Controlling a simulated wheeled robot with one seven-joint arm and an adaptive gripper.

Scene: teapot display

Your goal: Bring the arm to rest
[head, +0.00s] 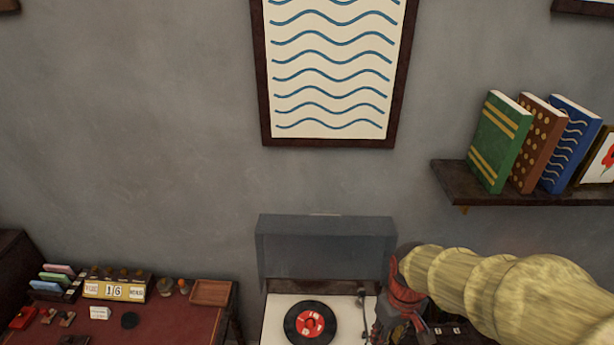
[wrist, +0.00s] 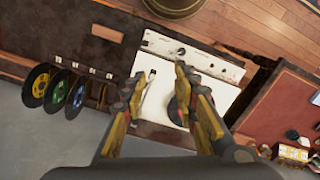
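My arm (head: 500,287) reaches in from the right edge of the head view, a pale yellow segmented sleeve with a red wrist part. My gripper (head: 392,325) hangs beside the right side of the record player, partly cut off by the lower edge. In the wrist view my gripper (wrist: 166,78) shows two yellow and dark fingers held apart, with nothing between them. The record player lies beyond the fingers, at a distance I cannot tell.
The record player (head: 274,309) has its lid (head: 325,245) up and a black record (head: 310,322) on it. A red-topped desk (head: 180,325) stands left. A shelf (head: 520,186) with books is above my arm. Several coloured records (wrist: 57,88) stand in a rack in the wrist view.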

